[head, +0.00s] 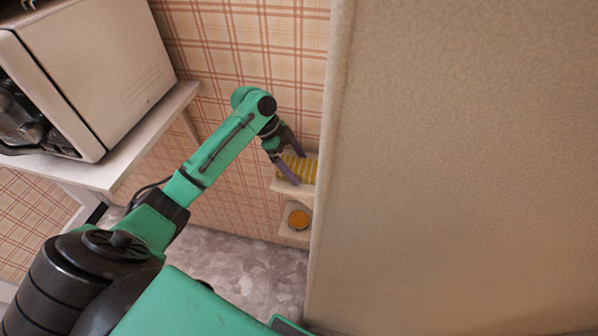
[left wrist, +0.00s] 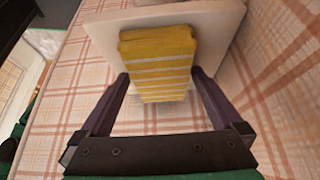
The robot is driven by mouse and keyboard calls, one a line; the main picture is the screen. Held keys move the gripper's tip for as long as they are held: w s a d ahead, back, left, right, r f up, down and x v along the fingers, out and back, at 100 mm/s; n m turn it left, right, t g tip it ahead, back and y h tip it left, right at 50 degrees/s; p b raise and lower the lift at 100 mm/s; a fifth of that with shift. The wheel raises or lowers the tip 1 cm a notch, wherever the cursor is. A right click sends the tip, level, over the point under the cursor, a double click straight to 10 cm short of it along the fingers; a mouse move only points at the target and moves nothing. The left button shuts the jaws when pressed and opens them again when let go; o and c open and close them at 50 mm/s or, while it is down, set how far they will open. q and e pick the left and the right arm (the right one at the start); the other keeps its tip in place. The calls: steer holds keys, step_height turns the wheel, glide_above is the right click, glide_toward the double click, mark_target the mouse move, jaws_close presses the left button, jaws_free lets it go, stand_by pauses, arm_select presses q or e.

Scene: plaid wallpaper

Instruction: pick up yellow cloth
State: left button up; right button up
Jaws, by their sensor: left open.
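A yellow cloth (head: 309,170) with pale stripes lies on a small white wall shelf (head: 286,187). In the left wrist view the folded cloth (left wrist: 157,58) hangs over the shelf's edge (left wrist: 104,45). My left gripper (head: 296,168) is open at the cloth. In the left wrist view its two purple fingers (left wrist: 160,84) stand on either side of the cloth's lower part, with gaps that look small. Whether a finger touches the cloth I cannot tell. My right gripper is not in view.
A lower shelf (head: 292,235) holds a round orange-topped item (head: 299,218). A large beige panel (head: 460,160) stands close on the right. A white appliance (head: 95,75) sits on a counter (head: 125,150) at left. Plaid wall (head: 245,55) lies behind.

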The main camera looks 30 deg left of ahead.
mark_target(296, 166)
arm_select(q)
steer(key=shift+f, duration=0.25)
stand_by(0.3)
steer(key=c, duration=1.3)
steer(key=shift+r, duration=0.15)
step_height(296, 166, up, 20)
steer(key=shift+r, duration=0.15)
